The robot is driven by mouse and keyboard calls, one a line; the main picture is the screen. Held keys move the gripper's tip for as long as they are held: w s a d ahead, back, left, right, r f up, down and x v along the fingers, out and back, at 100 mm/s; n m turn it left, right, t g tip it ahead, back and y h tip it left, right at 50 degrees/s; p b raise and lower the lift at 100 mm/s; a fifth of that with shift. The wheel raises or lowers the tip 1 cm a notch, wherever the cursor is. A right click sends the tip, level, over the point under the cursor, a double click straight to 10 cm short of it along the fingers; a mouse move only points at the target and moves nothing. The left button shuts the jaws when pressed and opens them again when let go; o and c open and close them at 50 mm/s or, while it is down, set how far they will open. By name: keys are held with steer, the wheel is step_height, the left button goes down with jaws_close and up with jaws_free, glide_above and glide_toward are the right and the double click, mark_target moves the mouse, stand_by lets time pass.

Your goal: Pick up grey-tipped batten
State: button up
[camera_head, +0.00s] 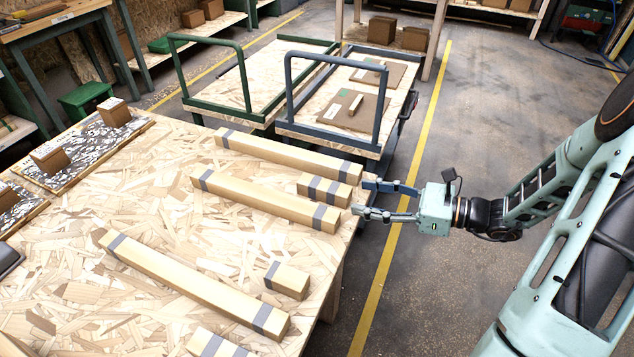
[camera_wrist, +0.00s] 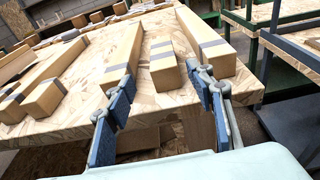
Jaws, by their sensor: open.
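Several pale wooden battens with grey bands lie on the chipboard table, so more than one fits the task's name. A long batten (camera_head: 287,155) lies at the back, a second (camera_head: 262,202) in front of it, and a third (camera_head: 195,283) nearer me. A short two-banded piece (camera_head: 324,190) lies between the first two, near the right edge. My gripper (camera_head: 361,198) is open and empty, just off that piece's end. In the wrist view my gripper (camera_wrist: 156,76) has its fingers apart, with the short piece (camera_wrist: 162,66) ahead between them and long battens on either side.
The chipboard table (camera_head: 120,210) ends just beside my gripper. Another short piece (camera_head: 287,280) lies near its right edge. Foil-covered boards with brown boxes (camera_head: 50,157) lie at the left. A green trolley (camera_head: 214,92) and a blue-grey trolley (camera_head: 330,137) stand behind. The floor at right is clear.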

mark_target(324, 184)
steer(key=x, duration=0.3)
steer(key=b+x, duration=0.1)
steer(key=x, duration=0.6)
steer(key=shift+w+a+r+b, duration=0.3)
steer(key=shift+w+a, duration=0.05)
steer(key=shift+w, duration=0.1)
steer(key=shift+c, duration=0.6)
steer(key=c, duration=1.2)
steer(key=shift+o, duration=0.2)
steer(key=shift+r, duration=0.1)
